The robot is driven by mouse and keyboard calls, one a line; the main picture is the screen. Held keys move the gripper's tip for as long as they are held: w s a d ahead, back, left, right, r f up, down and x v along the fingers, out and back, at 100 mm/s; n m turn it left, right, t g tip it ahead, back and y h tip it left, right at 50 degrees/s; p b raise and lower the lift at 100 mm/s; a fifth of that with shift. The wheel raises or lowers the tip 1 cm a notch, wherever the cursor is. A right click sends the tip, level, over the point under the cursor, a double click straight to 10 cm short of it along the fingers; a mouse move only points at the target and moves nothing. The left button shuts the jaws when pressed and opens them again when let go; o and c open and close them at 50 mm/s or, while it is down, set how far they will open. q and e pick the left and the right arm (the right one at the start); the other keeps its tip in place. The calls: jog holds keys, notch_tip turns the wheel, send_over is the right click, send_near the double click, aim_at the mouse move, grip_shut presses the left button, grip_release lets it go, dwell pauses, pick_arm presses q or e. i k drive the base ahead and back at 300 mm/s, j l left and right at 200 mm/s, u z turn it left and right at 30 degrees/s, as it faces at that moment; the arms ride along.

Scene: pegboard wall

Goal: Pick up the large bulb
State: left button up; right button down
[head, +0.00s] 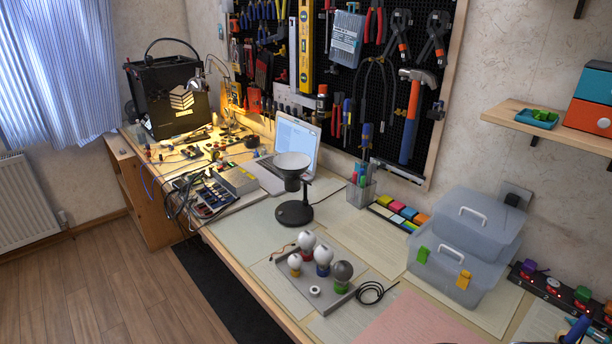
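Several round bulbs stand in coloured bases on a grey tray (312,291) near the front edge of the workbench. One white bulb (307,239) is at the back, a second white bulb (323,253) is in a blue base, and a third white bulb (295,262) is at the left. A dark grey bulb (343,270) in a green base is at the right and looks about as big as or bigger than the others. I cannot tell surely which is the large one. Neither of my grippers is in view.
A black lamp stand (294,213) with an upturned shade stands behind the tray. A coil of black cable (370,292) lies right of it. Clear plastic boxes (458,260) stand further right. A laptop (289,150) and loose electronics are at the left; papers cover the middle.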

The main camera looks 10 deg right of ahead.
aim_at(323, 254)
jog(key=k+l, duration=0.95)
jog(key=k, duration=0.15)
jog(key=i+j+z, duration=0.1)
jog(key=i+j, duration=0.55)
jog(key=i+j+z, duration=0.1)
jog(key=i+j, duration=0.5)
jog(key=i+j+z, duration=0.15)
jog(key=i+j, duration=0.45)
jog(key=j, duration=0.25)
